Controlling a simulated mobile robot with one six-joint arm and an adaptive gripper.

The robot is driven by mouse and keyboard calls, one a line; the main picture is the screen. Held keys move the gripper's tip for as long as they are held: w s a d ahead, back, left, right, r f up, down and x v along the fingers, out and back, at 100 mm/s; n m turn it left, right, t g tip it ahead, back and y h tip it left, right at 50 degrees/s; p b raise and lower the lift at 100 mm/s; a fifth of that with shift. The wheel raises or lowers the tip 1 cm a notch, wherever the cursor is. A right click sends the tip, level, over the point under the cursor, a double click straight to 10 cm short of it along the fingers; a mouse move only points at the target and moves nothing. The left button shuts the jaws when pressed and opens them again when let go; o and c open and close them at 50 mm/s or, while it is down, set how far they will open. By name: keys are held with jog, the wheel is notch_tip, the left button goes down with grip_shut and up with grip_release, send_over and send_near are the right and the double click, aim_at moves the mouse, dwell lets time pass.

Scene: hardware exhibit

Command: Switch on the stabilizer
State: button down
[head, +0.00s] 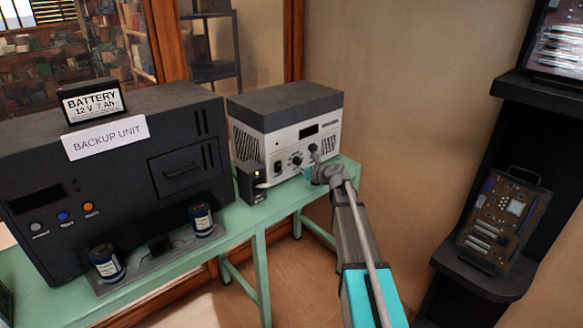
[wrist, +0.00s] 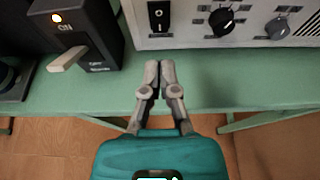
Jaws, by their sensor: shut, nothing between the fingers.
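A white and grey boxy unit (head: 290,125), likely the stabilizer, stands on the green bench; its label is too small to read. Its front has a display, a black rocker switch and knobs. The wrist view shows the rocker switch (wrist: 159,16), a black knob (wrist: 222,21) and a grey knob (wrist: 277,28) along the top. My gripper (wrist: 160,66) is shut and empty, in front of the unit just below the rocker switch and apart from it. In the head view my arm partly hides the unit's lower right front.
A small black box (wrist: 82,25) with a lit orange lamp, the word ON and a pale lever (wrist: 68,55) stands left of my gripper. A large black backup unit (head: 110,185) with a battery (head: 92,103) on top stands further left. A dark shelf (head: 480,275) holds a circuit board at right.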

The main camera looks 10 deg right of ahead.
aim_at(280, 170)
jog(key=v, duration=0.3)
jog(key=shift+p, duration=0.35)
jog(key=shift+s+d+f+b, duration=0.15)
jog(key=shift+s+f+b, duration=0.1)
jog(key=shift+f+b, duration=0.45)
dwell(0.5)
jog(key=shift+w, duration=0.1)
jog(key=b+x, duration=0.4)
jog(key=x, duration=0.9)
jog(key=shift+w+a+f+b, duration=0.1)
jog(key=shift+w+a+b, duration=0.15)
jog(key=shift+w+b, duration=0.1)
jog(key=shift+w+a+f, duration=0.1)
jog(key=shift+w+f, duration=0.05)
dwell(0.4)
